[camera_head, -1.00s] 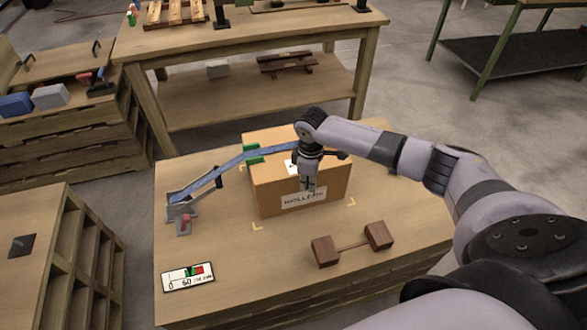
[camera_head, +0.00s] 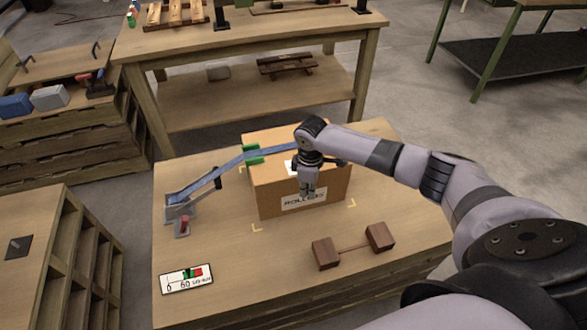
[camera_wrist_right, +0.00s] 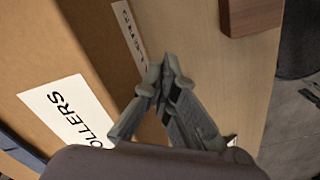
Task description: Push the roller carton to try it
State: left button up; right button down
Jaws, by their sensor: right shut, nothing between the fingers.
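The roller carton (camera_head: 272,200) is a brown box on the wooden table, with a white label on its front and another on its top. In the right wrist view the carton (camera_wrist_right: 50,50) fills the left side, and its label reads "ROLLERS". My right gripper (camera_head: 306,197) is shut and empty, pointing down in front of the carton's label face. Its fingertips (camera_wrist_right: 158,75) meet in the wrist view, beside the carton; whether they touch it I cannot tell. My left gripper is not in view.
A blue strip (camera_head: 225,166) slopes from the carton's top to a grey stand at the left. A gauge card (camera_head: 187,280) lies at the front left. Yellow corner marks are on the table (camera_head: 220,225).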

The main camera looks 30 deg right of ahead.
jog(key=shift+w+d, duration=0.1)
jog(key=shift+w, duration=0.3)
dwell(0.3)
jog(key=shift+w+r, duration=0.3)
dwell(2.1)
notch_tip(320, 180, up, 9)
jog(key=s+p, duration=0.3)
jog(key=p, duration=1)
jog(key=shift+a+r+p, duration=0.2)
jog(key=shift+a+p, duration=0.05)
jog(key=shift+p, duration=0.15)
